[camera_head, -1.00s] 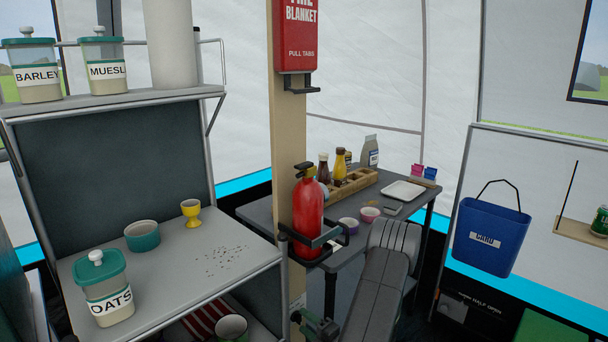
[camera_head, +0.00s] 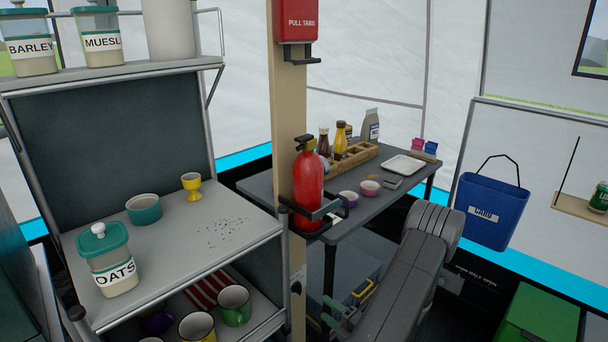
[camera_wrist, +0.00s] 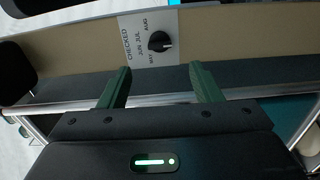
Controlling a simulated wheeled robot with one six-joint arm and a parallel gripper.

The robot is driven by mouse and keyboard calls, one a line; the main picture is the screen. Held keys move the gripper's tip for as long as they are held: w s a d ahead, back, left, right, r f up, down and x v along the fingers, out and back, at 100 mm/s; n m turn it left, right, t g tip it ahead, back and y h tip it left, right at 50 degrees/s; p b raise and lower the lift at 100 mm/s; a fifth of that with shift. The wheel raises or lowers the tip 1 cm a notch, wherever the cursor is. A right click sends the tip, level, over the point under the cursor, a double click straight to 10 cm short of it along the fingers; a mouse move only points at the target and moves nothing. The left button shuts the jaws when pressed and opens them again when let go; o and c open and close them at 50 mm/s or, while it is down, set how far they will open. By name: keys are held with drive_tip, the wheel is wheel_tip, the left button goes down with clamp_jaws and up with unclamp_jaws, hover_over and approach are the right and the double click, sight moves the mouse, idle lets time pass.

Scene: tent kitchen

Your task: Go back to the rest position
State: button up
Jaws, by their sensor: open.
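My gripper (camera_wrist: 160,88) shows in the wrist view with its two green fingers apart and nothing between them. Beyond the fingertips is a tan post with a white label (camera_wrist: 140,40) reading "CHECKED" and month names, with a black knob or pointer on it. In the head view my arm comes up at the lower right of the post, and a green part of my gripper (camera_head: 338,318) shows low beside the post, partly hidden. I cannot tell how far the fingers are from the post.
A grey shelf unit (camera_head: 180,255) stands at left with an oats jar (camera_head: 107,260), a teal bowl (camera_head: 143,208) and a yellow egg cup (camera_head: 191,185). A red fire extinguisher (camera_head: 309,185) hangs on the post (camera_head: 288,110). A table (camera_head: 262,187) with bottles is behind; a blue bucket (camera_head: 490,212) hangs right.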

sight(301, 290)
drive_tip(key=w+a+n+b, duration=0.2)
drive_tip(key=n, duration=0.3)
drive_tip(key=w+a+n+b, duration=0.2)
drive_tip(key=a+n+b, duration=0.1)
drive_tip(key=n, duration=0.3)
drive_tip(key=w+a+n+b, duration=0.2)
drive_tip(key=n+b, duration=0.1)
drive_tip(key=n, duration=0.2)
drive_tip(key=shift+w+a+r+n, duration=0.1)
drive_tip(key=shift+w+a+n, duration=0.05)
drive_tip(key=shift+w+n, duration=0.2)
drive_tip(key=n+b, duration=0.1)
drive_tip(key=n, duration=0.2)
drive_tip(key=shift+r+n+b, duration=0.1)
drive_tip(key=shift+n+b, duration=0.25)
drive_tip(key=shift+r, duration=0.15)
idle(0.4)
